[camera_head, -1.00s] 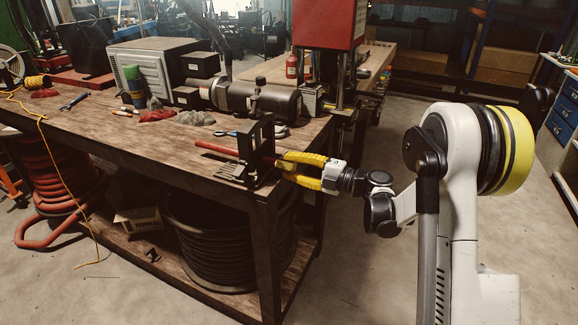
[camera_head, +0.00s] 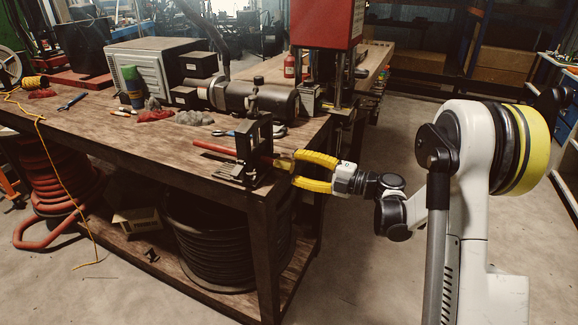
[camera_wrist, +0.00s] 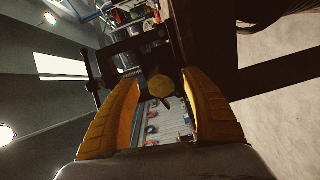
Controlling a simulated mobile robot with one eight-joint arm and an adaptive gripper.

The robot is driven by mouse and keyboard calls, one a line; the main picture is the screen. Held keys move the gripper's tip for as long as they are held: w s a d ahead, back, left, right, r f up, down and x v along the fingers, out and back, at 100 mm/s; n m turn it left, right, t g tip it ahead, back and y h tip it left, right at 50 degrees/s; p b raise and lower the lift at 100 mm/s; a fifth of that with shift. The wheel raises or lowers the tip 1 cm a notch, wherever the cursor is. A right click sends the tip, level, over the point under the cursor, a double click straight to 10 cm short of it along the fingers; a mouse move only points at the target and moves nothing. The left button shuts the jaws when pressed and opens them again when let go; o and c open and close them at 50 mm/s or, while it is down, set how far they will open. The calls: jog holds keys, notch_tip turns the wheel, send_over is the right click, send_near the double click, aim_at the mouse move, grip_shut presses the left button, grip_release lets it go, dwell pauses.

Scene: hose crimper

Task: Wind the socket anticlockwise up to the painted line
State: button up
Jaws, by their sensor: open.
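The brass-coloured socket (camera_head: 284,164) is on the near right end of a red hose (camera_head: 214,148), which runs through a black clamp (camera_head: 254,145) at the bench corner. My gripper (camera_head: 293,169), with yellow fingers, is open to the right of the socket, with its fingertips apart and pointing at it. In the wrist view the socket (camera_wrist: 159,87) shows end-on as a roughly hexagonal yellow face between the open fingers (camera_wrist: 162,80). A gap shows on both sides of it. I cannot make out the painted line in either view.
The wooden bench (camera_head: 100,130) carries a dark cylindrical machine (camera_head: 255,100), a green-topped can (camera_head: 132,85) and rags. A red press (camera_head: 325,25) stands behind. A black hose coil (camera_head: 205,240) is on the lower shelf. The floor right of the bench is clear around my arm.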

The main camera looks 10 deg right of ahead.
jog(key=v, duration=0.8)
jog(key=shift+s+d, duration=0.25)
jog(key=shift+d, duration=0.05)
